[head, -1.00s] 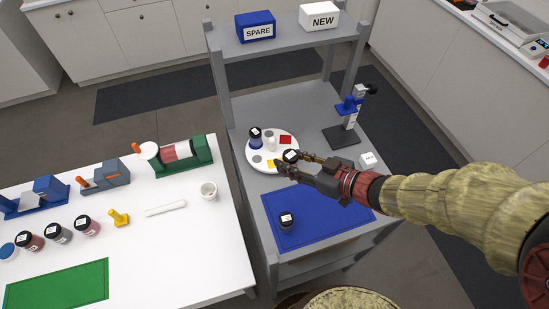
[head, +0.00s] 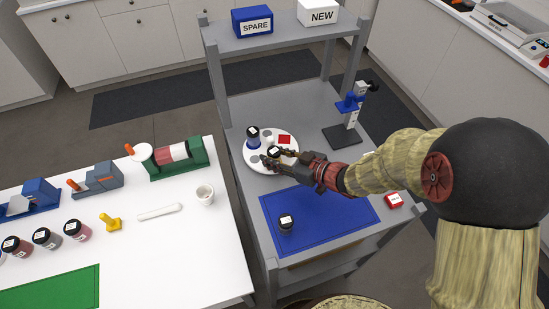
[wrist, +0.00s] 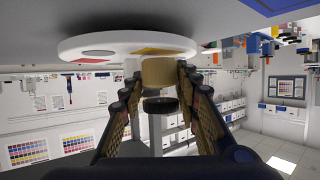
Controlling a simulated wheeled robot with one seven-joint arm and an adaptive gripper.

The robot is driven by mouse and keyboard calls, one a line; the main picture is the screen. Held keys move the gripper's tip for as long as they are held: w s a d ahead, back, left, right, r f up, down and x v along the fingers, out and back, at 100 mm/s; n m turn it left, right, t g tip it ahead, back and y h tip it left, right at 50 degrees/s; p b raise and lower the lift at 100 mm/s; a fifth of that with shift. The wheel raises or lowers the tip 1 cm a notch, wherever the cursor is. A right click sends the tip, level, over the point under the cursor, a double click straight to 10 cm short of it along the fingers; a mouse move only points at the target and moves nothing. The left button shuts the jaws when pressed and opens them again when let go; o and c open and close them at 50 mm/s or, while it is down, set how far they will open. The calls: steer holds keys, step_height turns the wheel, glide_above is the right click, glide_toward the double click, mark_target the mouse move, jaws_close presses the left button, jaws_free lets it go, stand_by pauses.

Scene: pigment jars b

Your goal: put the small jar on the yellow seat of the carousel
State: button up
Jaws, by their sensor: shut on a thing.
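My gripper (head: 270,158) is shut on the small jar (head: 274,151), which has a dark lid with a pale label. In the wrist view, which looks upside down, the jar's tan body (wrist: 158,71) and black lid (wrist: 160,105) sit between both fingers. The white round carousel (head: 290,156) is on the grey cart. The jar is over its near part, with its base at the yellow seat (wrist: 150,50); I cannot tell whether they touch. My fingers hide that seat in the head view.
A blue-bodied jar (head: 253,139) stands on the carousel's far left. Another dark-lidded jar (head: 286,223) stands on the blue mat (head: 335,215). A stand (head: 347,125) rises at the back right. A red-and-white box (head: 394,200) lies at the right edge.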

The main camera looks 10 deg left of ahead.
steer(key=shift+f, duration=0.15)
steer(key=o, duration=1.1)
steer(key=shift+o, duration=0.3)
